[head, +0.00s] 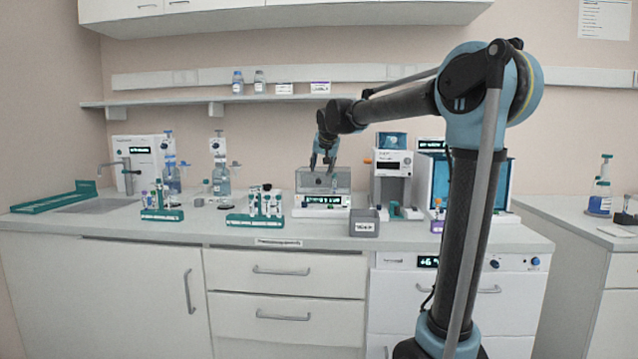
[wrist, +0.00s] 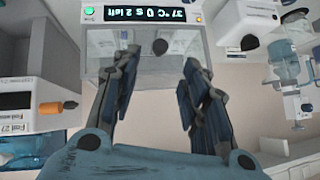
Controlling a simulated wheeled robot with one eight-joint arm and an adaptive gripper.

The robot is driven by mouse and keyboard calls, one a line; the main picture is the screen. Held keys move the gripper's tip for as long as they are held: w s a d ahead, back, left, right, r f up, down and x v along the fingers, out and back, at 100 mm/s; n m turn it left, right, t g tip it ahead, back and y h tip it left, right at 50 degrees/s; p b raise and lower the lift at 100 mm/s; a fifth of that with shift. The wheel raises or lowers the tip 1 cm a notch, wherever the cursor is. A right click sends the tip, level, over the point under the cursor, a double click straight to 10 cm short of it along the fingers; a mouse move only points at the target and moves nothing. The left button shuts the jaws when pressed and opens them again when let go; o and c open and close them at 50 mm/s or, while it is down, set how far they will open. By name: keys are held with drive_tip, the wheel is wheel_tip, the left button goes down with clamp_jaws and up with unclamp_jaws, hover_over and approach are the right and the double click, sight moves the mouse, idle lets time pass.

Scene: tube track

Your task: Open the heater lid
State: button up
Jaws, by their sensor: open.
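The heater (head: 322,201) stands on the counter at the middle of the head view, with a lit display on its front. Its lid (head: 342,180) is a grey see-through cover above the display; I cannot tell whether it is fully down. In the wrist view the picture is upside down, and the lid (wrist: 110,45) lies beyond the fingers with a small dark knob (wrist: 160,46) on it. My gripper (head: 323,171) is open and empty just above or in front of the lid. In the wrist view the gripper (wrist: 158,72) has its fingers spread on either side of the knob, apart from it.
A tube rack (head: 256,219) stands left of the heater. A grey bin (head: 364,223) sits at its front right, and a white device (head: 391,178) stands right of it. A shelf (head: 220,101) runs along the wall behind and above.

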sight(319, 180)
drive_tip(key=x, duration=0.9)
drive_tip(key=shift+w+f, duration=0.1)
drive_tip(key=shift+f, duration=0.05)
clamp_jaws()
drive_tip(key=shift+a, duration=0.15)
